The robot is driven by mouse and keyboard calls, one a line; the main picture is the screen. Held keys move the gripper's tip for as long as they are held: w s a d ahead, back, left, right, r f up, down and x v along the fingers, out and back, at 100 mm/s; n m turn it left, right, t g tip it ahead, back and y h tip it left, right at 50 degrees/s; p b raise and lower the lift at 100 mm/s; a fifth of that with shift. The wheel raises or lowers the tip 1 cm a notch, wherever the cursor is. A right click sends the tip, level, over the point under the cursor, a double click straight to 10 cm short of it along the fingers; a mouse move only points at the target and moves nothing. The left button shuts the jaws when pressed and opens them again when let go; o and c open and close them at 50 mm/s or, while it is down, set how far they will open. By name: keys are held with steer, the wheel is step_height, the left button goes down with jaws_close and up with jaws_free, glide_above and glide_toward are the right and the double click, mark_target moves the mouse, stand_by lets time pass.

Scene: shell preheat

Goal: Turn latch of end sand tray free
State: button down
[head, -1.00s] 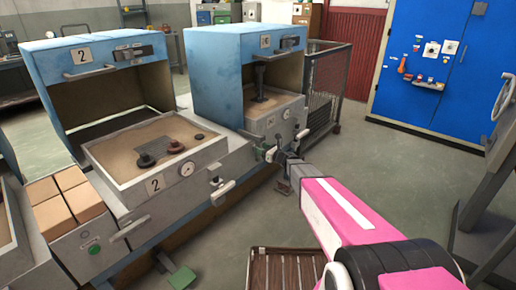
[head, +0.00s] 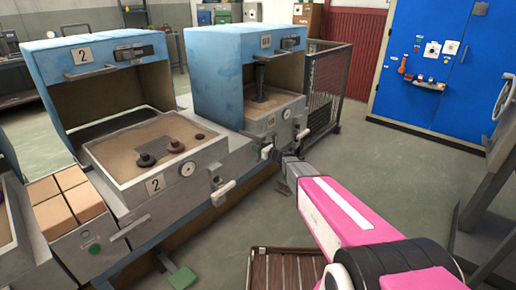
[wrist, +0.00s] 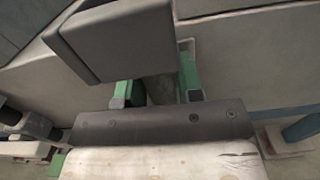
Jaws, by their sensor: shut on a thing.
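The end sand tray (head: 277,115) is the far one, under the right-hand blue hood, with sand and a dark upright part in it. Its front carries a gauge and a pale handle (head: 303,133). My gripper (head: 276,157) is at the tray's lower front corner, small in the head view. In the wrist view its green-edged fingers (wrist: 155,90) are shut about a grey stem, which I take for the latch. A dark grey block (wrist: 115,38) covers part of the stem. The latch's exact angle is hard to tell.
A nearer sand tray (head: 130,175) marked 2 stands left, with a pale lever (head: 223,190) on its front. A wire cage (head: 325,85) stands beyond the end tray. A slatted crate (head: 285,270) lies low in front.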

steer(key=m, duration=0.4)
steer(key=shift+w+d+f, duration=0.1)
steer(key=shift+w+d, duration=0.1)
steer(key=c, duration=0.9)
jaws_free()
steer(key=v, duration=1)
steer(key=shift+s+d, duration=0.3)
